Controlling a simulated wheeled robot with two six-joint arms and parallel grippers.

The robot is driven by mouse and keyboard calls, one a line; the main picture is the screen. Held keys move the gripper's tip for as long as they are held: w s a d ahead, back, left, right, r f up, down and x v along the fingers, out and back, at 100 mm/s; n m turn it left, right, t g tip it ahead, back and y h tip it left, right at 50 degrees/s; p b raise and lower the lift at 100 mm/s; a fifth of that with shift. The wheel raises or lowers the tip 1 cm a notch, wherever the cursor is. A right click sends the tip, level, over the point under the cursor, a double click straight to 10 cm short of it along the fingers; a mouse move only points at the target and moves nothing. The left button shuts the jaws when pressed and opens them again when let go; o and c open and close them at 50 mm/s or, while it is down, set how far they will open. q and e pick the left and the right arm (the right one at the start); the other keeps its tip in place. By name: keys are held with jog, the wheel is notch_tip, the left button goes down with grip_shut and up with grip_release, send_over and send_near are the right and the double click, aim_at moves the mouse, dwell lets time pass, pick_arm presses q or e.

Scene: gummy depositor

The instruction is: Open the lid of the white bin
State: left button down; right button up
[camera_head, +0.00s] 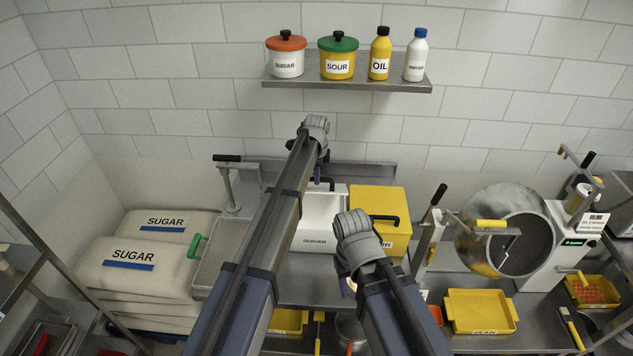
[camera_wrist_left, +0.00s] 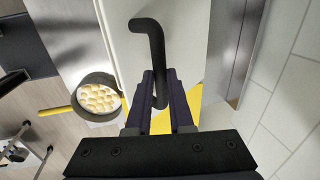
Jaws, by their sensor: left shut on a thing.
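The white bin (camera_head: 313,233) stands on the steel counter below the wall shelf, partly hidden by my left arm. A white surface of it (camera_wrist_left: 122,42) fills the upper middle of the left wrist view, with a black bent handle (camera_wrist_left: 150,38) standing out from it. My left gripper (camera_wrist_left: 161,85) is shut on this handle, with one finger on each side. In the head view my left gripper (camera_head: 322,178) is small, over the bin's top. I cannot tell whether the lid is raised. My right wrist shows in front of the yellow bin; its jaws are hidden.
A yellow bin (camera_head: 372,203) with a black handle stands right beside the white bin. Sugar sacks (camera_head: 145,262) lie at left. The shelf (camera_head: 350,85) with jars and bottles hangs above. A steel drum (camera_head: 510,235) stands at right. A dark pan (camera_wrist_left: 96,97) holds pale pieces.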

pick_arm(q)
jog(key=shift+w+r, duration=0.35)
jog(key=shift+w, duration=0.55)
